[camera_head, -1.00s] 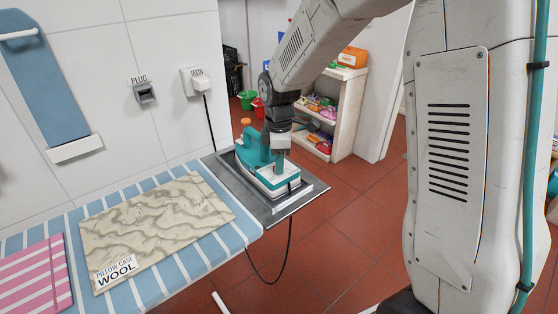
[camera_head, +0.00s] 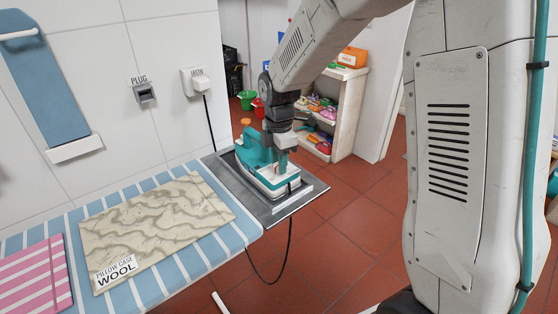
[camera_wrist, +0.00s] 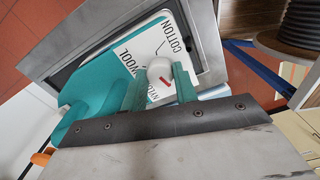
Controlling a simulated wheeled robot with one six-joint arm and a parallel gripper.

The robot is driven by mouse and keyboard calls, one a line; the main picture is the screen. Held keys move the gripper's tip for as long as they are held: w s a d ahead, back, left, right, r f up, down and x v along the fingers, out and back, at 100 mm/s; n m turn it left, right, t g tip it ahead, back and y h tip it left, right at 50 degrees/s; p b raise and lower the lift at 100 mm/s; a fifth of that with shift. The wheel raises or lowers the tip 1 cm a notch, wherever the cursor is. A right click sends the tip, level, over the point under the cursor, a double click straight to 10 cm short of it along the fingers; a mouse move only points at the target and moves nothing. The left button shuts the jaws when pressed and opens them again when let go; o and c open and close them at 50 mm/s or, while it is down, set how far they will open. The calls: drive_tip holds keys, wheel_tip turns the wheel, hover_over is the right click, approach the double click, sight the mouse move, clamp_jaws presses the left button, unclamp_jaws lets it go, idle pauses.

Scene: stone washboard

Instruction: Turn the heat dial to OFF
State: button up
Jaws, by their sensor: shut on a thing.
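The teal and white iron (camera_head: 258,172) sits on the grey metal rest at the end of the ironing board. Its heat dial (camera_wrist: 158,66) is a small white knob with a red mark, on a white face (camera_wrist: 128,60) printed NYLON, WOOL and COTTON. My gripper (camera_wrist: 160,84) reaches down over the iron, its two teal fingers on either side of the knob, shut on it. The red mark shows on the knob's near side; what it points at is hard to tell. An OFF label is not visible, and the gripper hides part of the face.
The metal rest (camera_head: 222,172) surrounds the iron. A beige pillow case labelled WOOL (camera_head: 160,215) lies on the striped board (camera_head: 225,240). A black cord (camera_head: 287,240) hangs from the iron's side. A shelf (camera_head: 350,95) stands behind; red floor is open at right.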

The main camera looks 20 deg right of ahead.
drive_tip(key=o, duration=1)
wheel_tip(320, 180, up, 8)
drive_tip(key=shift+f, duration=0.1)
